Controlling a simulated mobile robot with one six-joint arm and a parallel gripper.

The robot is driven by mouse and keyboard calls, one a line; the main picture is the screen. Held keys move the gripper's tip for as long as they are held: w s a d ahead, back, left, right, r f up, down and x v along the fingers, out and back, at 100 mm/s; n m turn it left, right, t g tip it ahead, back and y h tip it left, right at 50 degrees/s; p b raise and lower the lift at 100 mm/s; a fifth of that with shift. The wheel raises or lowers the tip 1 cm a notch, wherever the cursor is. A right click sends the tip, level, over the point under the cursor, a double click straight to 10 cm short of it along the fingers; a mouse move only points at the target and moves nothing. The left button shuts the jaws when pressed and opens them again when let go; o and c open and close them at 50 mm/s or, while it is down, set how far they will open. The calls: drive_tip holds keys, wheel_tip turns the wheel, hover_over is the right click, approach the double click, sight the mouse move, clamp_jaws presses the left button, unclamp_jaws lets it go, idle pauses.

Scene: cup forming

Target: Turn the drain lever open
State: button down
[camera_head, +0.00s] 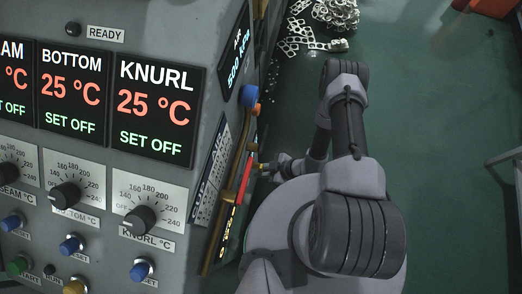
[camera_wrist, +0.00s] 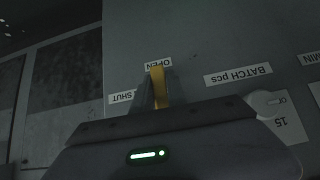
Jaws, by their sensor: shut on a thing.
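The yellow drain lever (camera_wrist: 159,84) shows in the wrist view, set on the grey panel with its visible end just below the OPEN label (camera_wrist: 158,64). The SHUT label (camera_wrist: 121,98) is to its left. The lettering is upside down. My gripper (camera_wrist: 154,92) is shut on the lever; a dark finger shows against its left side, and the gripper body hides the lower part of the lever. In the head view my gripper (camera_head: 268,166) reaches the machine's right side, where it is small and partly hidden by my arm.
Right of the lever are a BATCH pcs label (camera_wrist: 238,75) and a pale knob (camera_wrist: 265,104). The machine's front has a KNURL display (camera_head: 155,100) and several dials. Perforated metal scrap (camera_head: 318,25) lies on the green floor (camera_head: 440,130), which is mostly clear at right.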

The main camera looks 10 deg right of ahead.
drive_tip(key=c, duration=1.3)
unclamp_jaws()
drive_tip(key=p+v, duration=0.6)
drive_tip(key=v, duration=1.1)
drive_tip(key=shift+r, duration=0.15)
